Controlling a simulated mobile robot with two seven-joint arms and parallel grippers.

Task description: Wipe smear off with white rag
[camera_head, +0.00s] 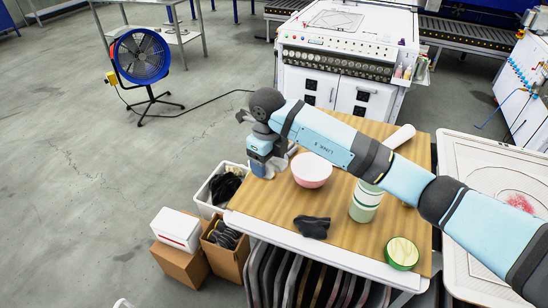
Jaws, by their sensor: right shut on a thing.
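A red-pink smear (520,203) lies on the white panel (462,150) at the right, partly behind my right arm. My right gripper (264,172) is over the left back part of the wooden table (270,220), left of a pink-and-white bowl (312,170). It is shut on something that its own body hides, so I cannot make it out. I cannot pick out a white rag for certain. A dark, crumpled cloth (312,226) lies near the table's front. My left gripper is not in view.
A pale green container (364,204), a white cylinder (398,137) and a green round tub (402,252) are on the table. A white bin (205,194) with dark contents and cardboard boxes (180,262) stand left of it.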

